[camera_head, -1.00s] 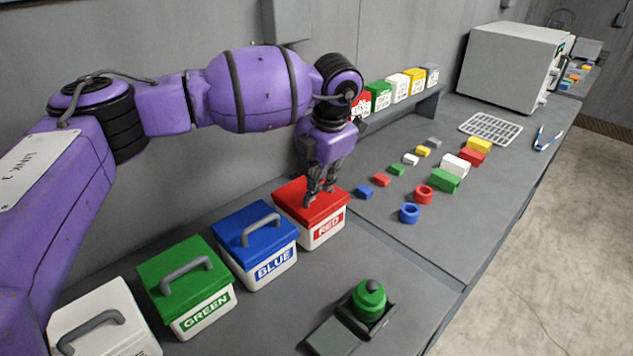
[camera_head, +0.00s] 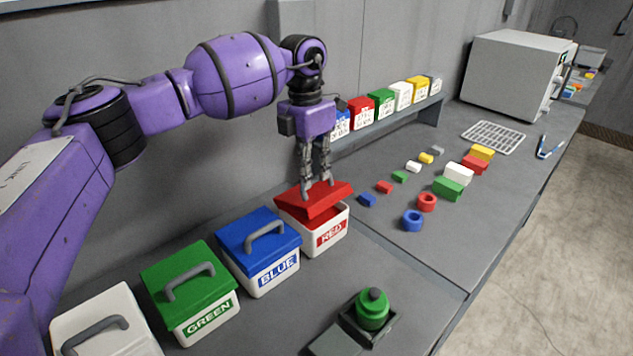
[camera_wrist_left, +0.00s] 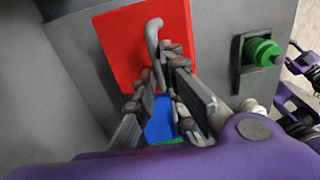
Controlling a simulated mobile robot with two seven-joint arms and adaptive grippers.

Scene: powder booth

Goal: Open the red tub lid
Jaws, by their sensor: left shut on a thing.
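The red tub (camera_head: 331,234) is white with a "RED" label and stands on the bench beside the blue tub. In the left wrist view the red lid (camera_wrist_left: 122,48) lies beyond the fingers, and the grey handle (camera_wrist_left: 153,35) runs in between the fingertips (camera_wrist_left: 163,62). The inside of the tub is hidden.
The blue tub (camera_head: 258,265), green tub (camera_head: 190,303) and a white tub (camera_head: 104,335) stand in a row to the left. A green knobbed piece (camera_head: 372,309) sits in front. Small coloured blocks and rings lie to the right. A shelf with small boxes (camera_head: 382,103) stands behind.

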